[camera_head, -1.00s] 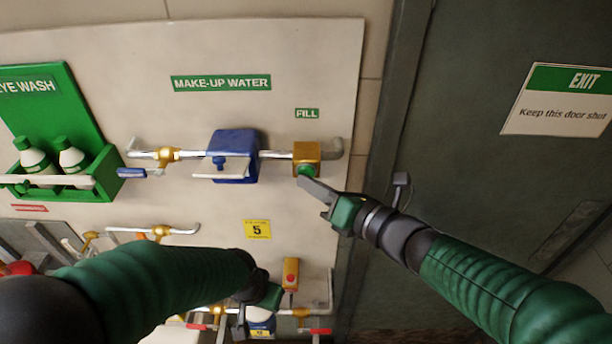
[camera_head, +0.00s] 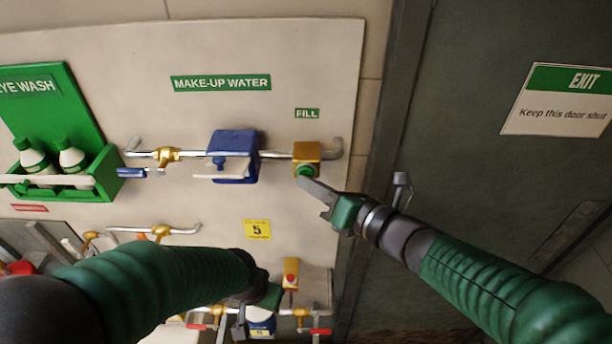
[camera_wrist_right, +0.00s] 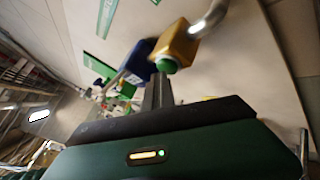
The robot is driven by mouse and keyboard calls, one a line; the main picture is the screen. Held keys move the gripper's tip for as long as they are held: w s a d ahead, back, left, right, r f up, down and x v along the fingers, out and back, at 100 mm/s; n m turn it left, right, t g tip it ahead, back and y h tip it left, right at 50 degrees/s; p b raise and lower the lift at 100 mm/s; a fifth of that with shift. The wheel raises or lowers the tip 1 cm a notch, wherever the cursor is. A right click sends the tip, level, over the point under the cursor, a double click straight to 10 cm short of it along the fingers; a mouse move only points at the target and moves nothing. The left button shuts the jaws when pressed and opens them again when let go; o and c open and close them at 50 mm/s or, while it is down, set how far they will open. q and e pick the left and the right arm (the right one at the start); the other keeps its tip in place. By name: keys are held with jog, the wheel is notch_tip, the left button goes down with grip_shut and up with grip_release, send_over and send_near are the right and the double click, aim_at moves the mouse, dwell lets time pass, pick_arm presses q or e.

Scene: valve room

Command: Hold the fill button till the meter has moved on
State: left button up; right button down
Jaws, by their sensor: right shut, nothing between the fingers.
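The green fill button (camera_head: 305,170) sits on the underside of a brass block (camera_head: 307,152) below the FILL label (camera_head: 307,113). It also shows in the right wrist view (camera_wrist_right: 166,65). My right gripper (camera_head: 302,181) is shut and empty, its fingertips just below the button. Whether they touch it I cannot tell. The blue meter (camera_head: 235,143) is on the same pipe, left of the block; its face is not visible. My left gripper (camera_head: 240,328) is low in the head view, partly hidden by its arm, and its jaws are not clear.
A green eye wash holder (camera_head: 105,170) with bottles is at the left. A brass box with a red button (camera_head: 291,272) and several low pipes lie below. The grey exit door (camera_head: 480,190) is at the right. The panel around the MAKE-UP WATER sign (camera_head: 221,83) is clear.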

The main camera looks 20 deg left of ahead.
jog(key=shift+s, duration=0.1)
dwell(0.5)
jog(key=shift+s+d+b, duration=0.3)
jog(key=shift+s+b, duration=0.3)
jog(key=shift+s, duration=0.25)
jog(key=s+b, duration=0.1)
jog(key=s, duration=0.1)
jog(key=s+d, duration=0.1)
jog(key=s, duration=0.2)
jog(key=shift+d+b, duration=0.2)
jog(key=shift+b, duration=0.2)
jog(key=shift+w, duration=0.2)
